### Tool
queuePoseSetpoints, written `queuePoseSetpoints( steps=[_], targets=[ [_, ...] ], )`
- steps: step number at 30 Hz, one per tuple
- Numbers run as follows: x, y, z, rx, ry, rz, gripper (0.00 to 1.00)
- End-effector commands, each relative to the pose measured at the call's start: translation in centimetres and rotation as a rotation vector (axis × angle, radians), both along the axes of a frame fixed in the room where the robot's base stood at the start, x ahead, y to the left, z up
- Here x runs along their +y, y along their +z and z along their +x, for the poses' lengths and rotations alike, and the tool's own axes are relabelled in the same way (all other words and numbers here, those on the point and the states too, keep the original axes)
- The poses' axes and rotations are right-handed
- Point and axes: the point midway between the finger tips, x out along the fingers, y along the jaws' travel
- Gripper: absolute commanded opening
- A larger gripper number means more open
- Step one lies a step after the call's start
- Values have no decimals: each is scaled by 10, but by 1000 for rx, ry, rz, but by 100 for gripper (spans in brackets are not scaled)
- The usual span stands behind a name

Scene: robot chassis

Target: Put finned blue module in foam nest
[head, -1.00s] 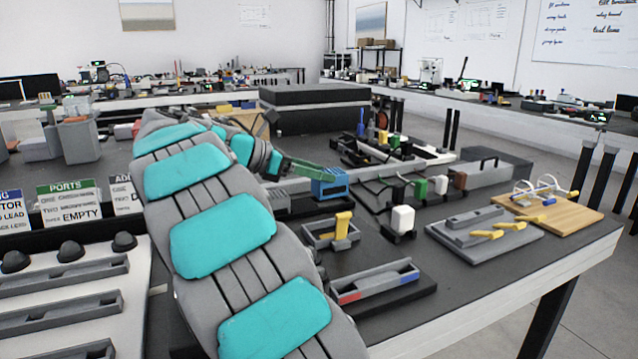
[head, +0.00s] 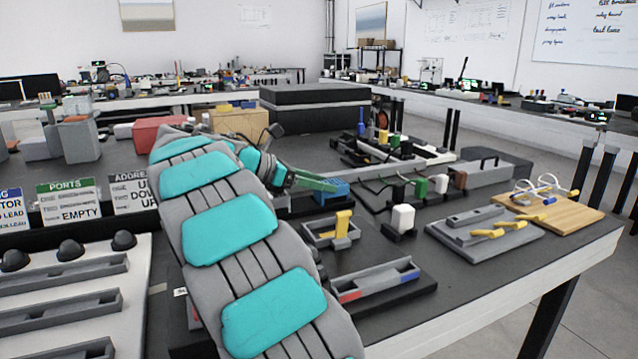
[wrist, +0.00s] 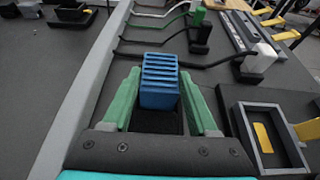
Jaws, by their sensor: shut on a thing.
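The finned blue module (wrist: 160,80) stands between the green fingers of my gripper (wrist: 160,88) in the wrist view, its ribbed top facing the camera. My gripper is shut on it. In the head view the module (head: 331,192) shows at the tip of my gripper (head: 318,185), low over the dark bench. A black patch (wrist: 157,121) lies under and in front of the module in the wrist view; it may be the foam nest. The module hides part of it, and I cannot tell whether the module is inside it.
A grey open tray with a yellow part (head: 343,222) stands just right of my gripper. A long grey slotted fixture (head: 375,280) is nearer the front edge. A large black case (head: 315,95) stands behind.

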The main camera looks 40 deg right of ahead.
Motion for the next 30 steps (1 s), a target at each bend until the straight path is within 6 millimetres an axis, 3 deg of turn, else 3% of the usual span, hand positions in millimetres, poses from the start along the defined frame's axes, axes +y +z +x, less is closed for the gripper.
queuePoseSetpoints(
  steps=[2,3,10,22,30],
  targets=[
    [0,0,0,0,0,-1,0],
    [0,-2,0,0,0,0,61],
    [0,-2,0,-1,0,0,87],
    [1,2,0,-1,0,0,89],
    [26,18,6,1,0,0,89]
  ],
)
